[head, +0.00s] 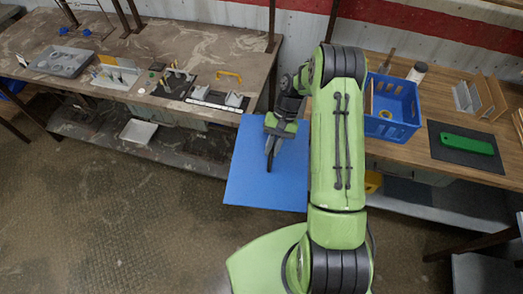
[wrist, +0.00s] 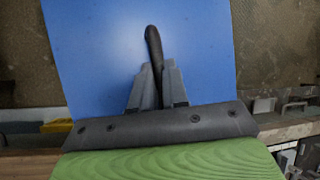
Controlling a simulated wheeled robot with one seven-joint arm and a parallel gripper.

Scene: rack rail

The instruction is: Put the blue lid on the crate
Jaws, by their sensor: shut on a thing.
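The blue lid (head: 250,180) is a flat blue panel with a dark upright handle. My gripper (head: 272,146) is shut on that handle and holds the lid in the air, in front of the gap between the two benches. In the wrist view the lid (wrist: 95,50) fills the middle, and my gripper (wrist: 155,85) grips the black handle (wrist: 152,42). The blue crate (head: 392,128) stands on the right bench, open at the top, with a yellow ring and other items inside. The lid is apart from the crate, to its left. My arm hides part of the lid's right side.
The right bench (head: 430,165) also bears a green object (head: 466,144) on a dark mat, a white-capped bottle (head: 417,72) and an upright rack (head: 480,95). The left bench (head: 150,50) holds a grey tray (head: 63,61) and small fixtures. The floor (head: 130,220) at left is clear.

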